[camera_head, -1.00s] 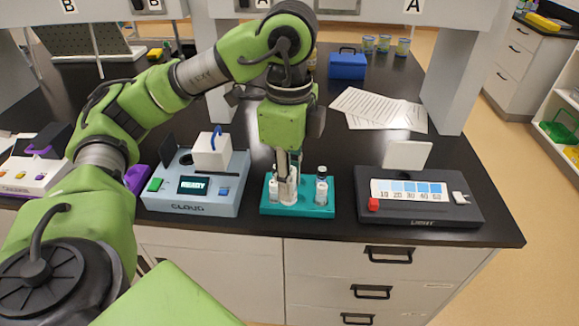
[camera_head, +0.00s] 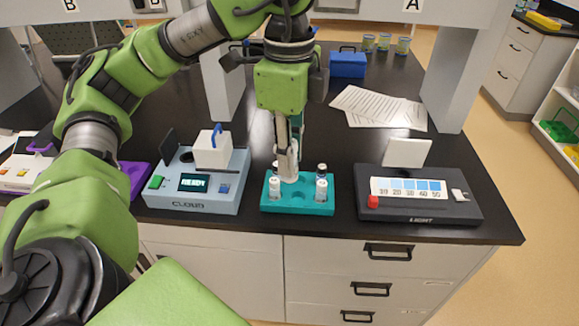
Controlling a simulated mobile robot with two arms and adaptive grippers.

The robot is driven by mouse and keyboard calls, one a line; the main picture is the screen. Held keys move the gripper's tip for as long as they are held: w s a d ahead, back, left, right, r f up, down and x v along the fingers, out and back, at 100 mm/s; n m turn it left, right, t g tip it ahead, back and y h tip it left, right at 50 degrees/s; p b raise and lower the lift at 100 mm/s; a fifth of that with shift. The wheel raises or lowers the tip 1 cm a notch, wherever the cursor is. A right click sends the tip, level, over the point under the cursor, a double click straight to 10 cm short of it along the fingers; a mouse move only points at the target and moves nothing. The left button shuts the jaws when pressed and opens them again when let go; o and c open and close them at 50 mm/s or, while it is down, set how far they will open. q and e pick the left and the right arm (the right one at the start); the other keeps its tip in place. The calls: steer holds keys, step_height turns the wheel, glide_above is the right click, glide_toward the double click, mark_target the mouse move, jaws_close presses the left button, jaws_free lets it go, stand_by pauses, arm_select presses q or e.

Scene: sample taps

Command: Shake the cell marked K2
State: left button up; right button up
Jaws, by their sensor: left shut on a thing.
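A teal rack (camera_head: 328,207) stands near the counter's front edge. Small white vials, the cells, stand in it at the front left (camera_head: 275,188), front right (camera_head: 321,188) and back right (camera_head: 322,170). An empty hole shows at its front middle. My left gripper (camera_head: 288,170) points down above the rack, shut on a whitish cell (camera_head: 290,178); the fingers cover much of it. The held cell looks upright and seems clear of the hole, over the rack's back half. The cell marks are too small to read, so I cannot tell which is K2. My right gripper is not in view.
A pale blue CLOUD device (camera_head: 205,205) with a white lidded block stands left of the rack. A black LIGHT device (camera_head: 425,212) stands to its right. Papers (camera_head: 380,108) and a blue box (camera_head: 348,65) lie behind. A purple item (camera_head: 135,178) is farther left.

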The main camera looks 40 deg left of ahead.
arm_select(q)
step_height(320, 180, down, 5)
steer(key=shift+f, duration=0.2)
steer(key=shift+w+a+r, duration=0.15)
steer(key=shift+r, duration=0.15)
step_height(320, 180, up, 4)
steer(key=shift+r, duration=0.35)
steer(key=f, duration=0.5)
steer(key=shift+s+f, duration=0.15)
steer(key=shift+s, duration=0.05)
steer(key=r, duration=0.5)
steer(key=shift+w, duration=0.2)
steer(key=shift+s+r, duration=0.15)
steer(key=shift+s, duration=0.05)
step_height(320, 180, down, 5)
steer(key=shift+f, duration=0.15)
steer(key=shift+w, duration=0.15)
